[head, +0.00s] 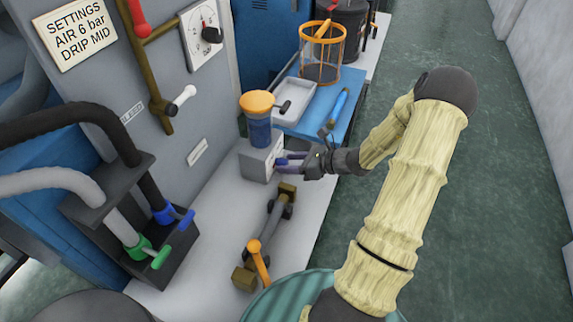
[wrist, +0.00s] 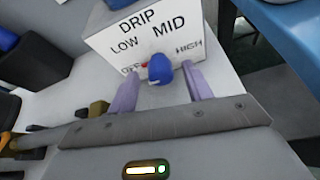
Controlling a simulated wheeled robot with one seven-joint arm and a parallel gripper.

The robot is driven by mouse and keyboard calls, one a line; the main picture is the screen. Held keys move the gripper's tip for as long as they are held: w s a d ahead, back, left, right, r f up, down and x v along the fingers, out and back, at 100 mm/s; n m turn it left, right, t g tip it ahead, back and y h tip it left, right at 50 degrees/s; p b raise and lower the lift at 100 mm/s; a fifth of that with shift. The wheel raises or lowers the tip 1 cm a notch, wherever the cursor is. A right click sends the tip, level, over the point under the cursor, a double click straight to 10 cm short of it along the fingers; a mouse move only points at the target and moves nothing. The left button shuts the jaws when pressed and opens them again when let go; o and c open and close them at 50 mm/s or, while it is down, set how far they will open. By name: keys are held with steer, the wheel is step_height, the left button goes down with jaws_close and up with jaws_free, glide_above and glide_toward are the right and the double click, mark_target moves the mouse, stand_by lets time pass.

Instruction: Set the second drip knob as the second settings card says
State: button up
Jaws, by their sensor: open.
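A settings card (head: 75,34) on the grey panel reads "SETTINGS AIR 6 bar DRIP MID". A pale grey drip box (head: 256,161) stands on the bench below a blue cup with an orange cap. In the wrist view, the drip box face (wrist: 152,28) reads DRIP, LOW, MID and HIGH, with a smaller, partly covered word, seemingly OFF, at lower left. Its blue knob (wrist: 160,69) has a red mark at its left, beside that small word. My gripper (wrist: 163,88) is open, with one lilac finger on each side of the knob. In the head view, my gripper (head: 286,160) is at the box's right side.
A valve with an orange lever (head: 259,262) lies in front of the box. Hoses with blue and green taps (head: 150,252) stand at left. Open floor lies right.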

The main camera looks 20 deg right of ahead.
steer(key=shift+x, duration=0.9)
steer(key=c, duration=1)
steer(key=shift+o, duration=0.2)
